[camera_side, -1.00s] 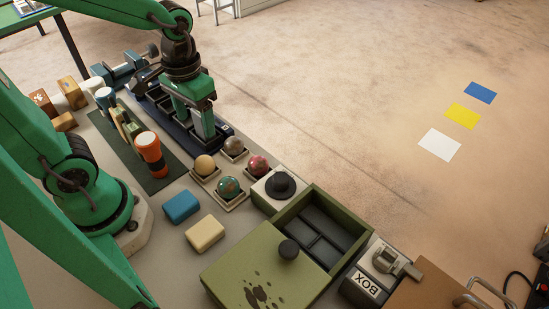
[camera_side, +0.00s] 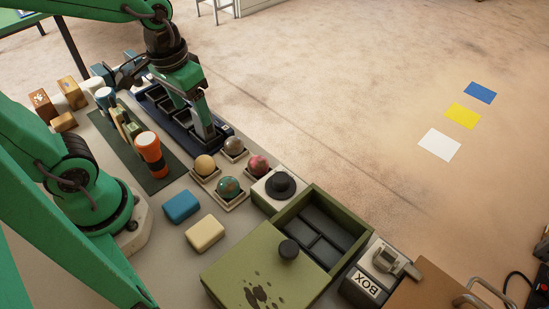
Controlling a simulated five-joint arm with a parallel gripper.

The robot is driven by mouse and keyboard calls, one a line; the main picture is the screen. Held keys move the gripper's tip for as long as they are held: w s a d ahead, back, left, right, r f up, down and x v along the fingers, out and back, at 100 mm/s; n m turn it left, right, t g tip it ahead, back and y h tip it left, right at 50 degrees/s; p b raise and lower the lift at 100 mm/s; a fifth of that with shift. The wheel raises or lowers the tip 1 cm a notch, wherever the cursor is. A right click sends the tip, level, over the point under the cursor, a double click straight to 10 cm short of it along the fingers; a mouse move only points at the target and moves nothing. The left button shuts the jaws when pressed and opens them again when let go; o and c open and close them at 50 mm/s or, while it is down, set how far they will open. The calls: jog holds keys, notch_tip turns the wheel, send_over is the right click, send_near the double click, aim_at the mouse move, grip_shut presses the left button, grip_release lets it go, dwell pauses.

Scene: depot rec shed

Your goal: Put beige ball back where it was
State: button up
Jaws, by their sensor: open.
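The beige ball (camera_side: 205,165) sits in a small square holder, beside a grey-brown ball (camera_side: 234,146), a red ball (camera_side: 258,166) and a green ball (camera_side: 229,187), each in a holder of its own. My gripper (camera_side: 207,132) is open and points down over the near end of the dark blue compartment tray (camera_side: 226,131). It is behind the beige ball, apart from it. Nothing shows between its fingers. The gripper and arm hide part of the tray.
A green box (camera_side: 262,265) with its lid slid partly off stands front right, next to a white block with a black knob (camera_side: 280,185). Blue (camera_side: 182,206) and cream (camera_side: 205,233) blocks lie in front of the balls.

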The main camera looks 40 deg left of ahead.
notch_tip(320, 180, up, 7)
jog(key=s+a+m+t, duration=0.1)
jog(key=t, duration=0.3)
jog(key=shift+s+a+f, duration=0.2)
jog(key=shift+s+a, duration=0.05)
jog(key=shift+s, duration=0.15)
dwell(0.9)
